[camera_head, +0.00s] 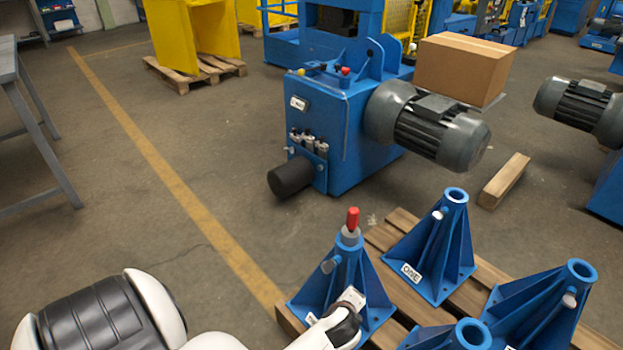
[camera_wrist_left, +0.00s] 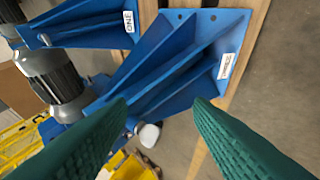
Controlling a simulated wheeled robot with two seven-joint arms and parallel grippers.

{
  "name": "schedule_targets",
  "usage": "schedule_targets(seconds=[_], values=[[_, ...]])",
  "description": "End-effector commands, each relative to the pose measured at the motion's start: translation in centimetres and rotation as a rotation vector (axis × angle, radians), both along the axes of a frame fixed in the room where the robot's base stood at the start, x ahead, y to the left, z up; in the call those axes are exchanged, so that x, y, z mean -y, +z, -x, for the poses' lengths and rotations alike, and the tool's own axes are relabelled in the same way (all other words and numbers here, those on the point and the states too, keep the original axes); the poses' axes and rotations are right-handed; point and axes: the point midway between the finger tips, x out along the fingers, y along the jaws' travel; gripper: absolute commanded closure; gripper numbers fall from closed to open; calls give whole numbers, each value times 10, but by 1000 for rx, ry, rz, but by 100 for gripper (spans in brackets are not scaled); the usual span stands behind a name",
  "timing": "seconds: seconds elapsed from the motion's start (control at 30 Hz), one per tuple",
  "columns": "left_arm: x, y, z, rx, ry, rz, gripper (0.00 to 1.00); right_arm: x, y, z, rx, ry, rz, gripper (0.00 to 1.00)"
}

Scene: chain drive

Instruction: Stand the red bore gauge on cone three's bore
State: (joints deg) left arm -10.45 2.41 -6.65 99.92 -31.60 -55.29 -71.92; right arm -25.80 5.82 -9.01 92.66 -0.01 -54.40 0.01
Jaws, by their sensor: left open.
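The red bore gauge (camera_head: 353,219) stands upright, with its grey collar on top of the blue cone (camera_head: 347,268) at the left of the group. This cone's label is mostly covered in the head view. In the wrist view the cone (camera_wrist_left: 160,65) lies across the upper middle, and its label (camera_wrist_left: 226,66) is too small to read surely. My left gripper (camera_head: 346,304) is in front of this cone, below the gauge. Its green fingers (camera_wrist_left: 160,104) are apart with nothing gripped between them. I cannot make out the gauge in the wrist view. My right gripper is not in view.
The cone marked ONE (camera_head: 438,247) stands just right, its bore open. Two more blue cones (camera_head: 547,312) (camera_head: 446,339) stand at the lower right. All share a wooden pallet (camera_head: 404,217).

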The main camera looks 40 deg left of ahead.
Motion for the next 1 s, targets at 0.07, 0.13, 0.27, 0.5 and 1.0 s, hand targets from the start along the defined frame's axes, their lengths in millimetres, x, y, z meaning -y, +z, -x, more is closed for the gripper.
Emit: schedule_targets(seconds=[0.07, 0.13, 0.27, 0.5, 1.0], values=[[12, -41, 37, -17, 174, 231, 53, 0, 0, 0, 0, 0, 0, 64], [24, -72, 70, -34, 360, 428, 53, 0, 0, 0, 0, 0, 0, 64], [44, -114, 130, -79, 718, 712, 53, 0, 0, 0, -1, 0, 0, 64], [64, -146, 192, -126, 1151, 934, 53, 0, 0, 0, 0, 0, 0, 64], [66, -148, 198, -127, 1202, 955, 53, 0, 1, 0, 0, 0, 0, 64]])
